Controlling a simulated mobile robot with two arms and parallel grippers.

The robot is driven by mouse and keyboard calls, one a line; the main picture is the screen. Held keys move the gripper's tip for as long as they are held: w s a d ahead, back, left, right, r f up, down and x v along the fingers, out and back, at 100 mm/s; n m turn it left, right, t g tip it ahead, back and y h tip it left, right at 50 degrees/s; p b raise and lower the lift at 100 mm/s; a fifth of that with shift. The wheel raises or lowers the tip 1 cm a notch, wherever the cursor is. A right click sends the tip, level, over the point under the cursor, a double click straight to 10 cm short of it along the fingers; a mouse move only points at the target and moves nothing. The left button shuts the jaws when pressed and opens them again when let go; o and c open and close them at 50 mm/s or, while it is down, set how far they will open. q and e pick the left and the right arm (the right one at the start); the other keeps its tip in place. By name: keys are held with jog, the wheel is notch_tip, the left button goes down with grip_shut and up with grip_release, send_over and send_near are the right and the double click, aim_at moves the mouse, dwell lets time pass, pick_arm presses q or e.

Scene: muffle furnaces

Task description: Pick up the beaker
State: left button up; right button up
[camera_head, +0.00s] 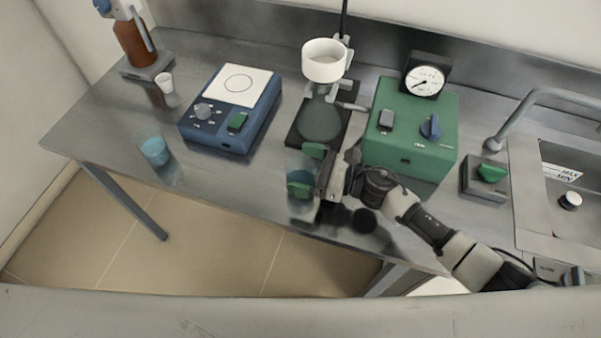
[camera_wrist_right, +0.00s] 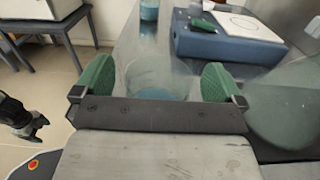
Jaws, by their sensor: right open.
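A clear glass beaker (camera_head: 297,172) with blue liquid stands near the front of the steel bench. My right gripper (camera_head: 307,169) is open, with its green finger pads on either side of this beaker. In the right wrist view, the beaker (camera_wrist_right: 155,82) shows between the two pads, with visible gaps at its sides. A second, smaller vessel with blue liquid (camera_head: 155,151) stands further left on the bench; it also shows in the wrist view (camera_wrist_right: 149,10). A dark arm end, apparently my left gripper (camera_wrist_right: 30,122), shows at the wrist view's left edge, its fingers unclear.
A blue hotplate stirrer (camera_head: 215,138) stands left of the gripper. A stand with a white bowl (camera_head: 324,62) is behind it. A green device with a dial (camera_head: 410,150) stands close on the right, then a sink (camera_head: 570,175). Bare bench lies front left.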

jog(key=shift+w+a+f, duration=0.1)
jog(key=shift+w+a, duration=0.05)
jog(key=shift+a, duration=0.4)
jog(key=shift+d, duration=0.1)
jog(key=shift+c, duration=0.2)
jog(key=shift+c, duration=1.1)
jog(key=c, duration=1.2)
jog(key=shift+o, duration=0.2)
